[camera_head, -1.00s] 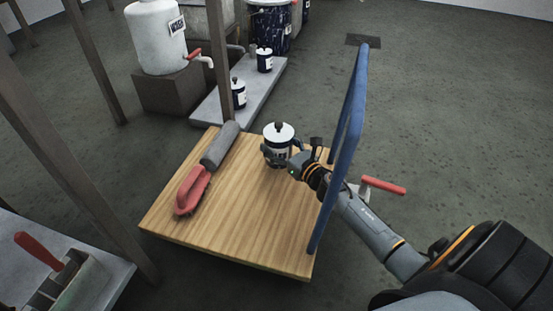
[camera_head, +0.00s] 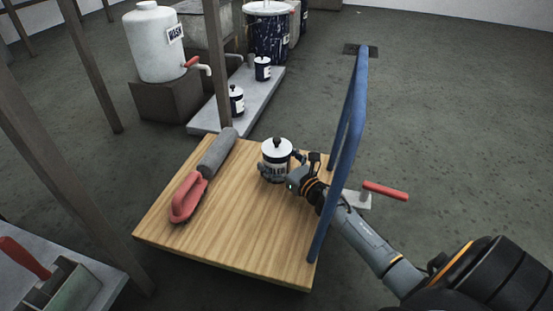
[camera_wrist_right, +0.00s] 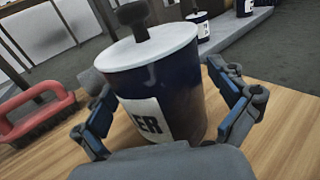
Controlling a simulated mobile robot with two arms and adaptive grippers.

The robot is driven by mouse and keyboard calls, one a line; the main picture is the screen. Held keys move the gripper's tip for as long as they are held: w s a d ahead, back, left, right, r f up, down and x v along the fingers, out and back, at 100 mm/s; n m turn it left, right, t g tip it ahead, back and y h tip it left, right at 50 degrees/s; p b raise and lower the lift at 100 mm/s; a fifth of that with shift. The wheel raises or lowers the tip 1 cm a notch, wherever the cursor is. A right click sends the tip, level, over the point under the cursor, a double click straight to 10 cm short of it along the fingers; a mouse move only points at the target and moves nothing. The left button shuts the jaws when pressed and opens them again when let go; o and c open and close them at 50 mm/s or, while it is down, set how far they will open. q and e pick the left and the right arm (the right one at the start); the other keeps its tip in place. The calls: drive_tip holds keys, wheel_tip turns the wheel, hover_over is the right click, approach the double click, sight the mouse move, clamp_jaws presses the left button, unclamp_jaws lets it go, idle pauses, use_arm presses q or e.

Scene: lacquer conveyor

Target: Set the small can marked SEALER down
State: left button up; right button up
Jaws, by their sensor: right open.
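The small can marked SEALER (camera_head: 277,157) has a white lid with a black knob and a dark body with a white label. It stands upright on the wooden cart top (camera_head: 240,235). In the right wrist view the can (camera_wrist_right: 160,90) fills the middle, and the letters ER show on its label. My right gripper (camera_head: 281,176) is open around the lower part of the can. In the wrist view the fingers of this gripper (camera_wrist_right: 165,108) stand on both sides, with a gap at the right finger. My left gripper is not in view.
A grey roller (camera_head: 218,152) and a red-handled brush (camera_head: 187,197) lie on the cart's left side. The blue cart handle (camera_head: 343,150) rises beside my right arm. Two similar cans, one nearer (camera_head: 236,101), stand on a grey slab behind. The cart's front is clear.

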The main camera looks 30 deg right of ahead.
drive_tip(key=shift+r, duration=0.2)
drive_tip(key=s+p, duration=0.1)
drive_tip(key=s, duration=0.2)
drive_tip(key=s+p, duration=0.2)
drive_tip(key=s, duration=0.2)
drive_tip(key=s+p, duration=0.1)
drive_tip(key=s, duration=0.2)
drive_tip(key=shift+s+d, duration=0.3)
drive_tip(key=shift+d, duration=0.1)
drive_tip(key=shift+s+d, duration=0.1)
drive_tip(key=shift+s, duration=0.6)
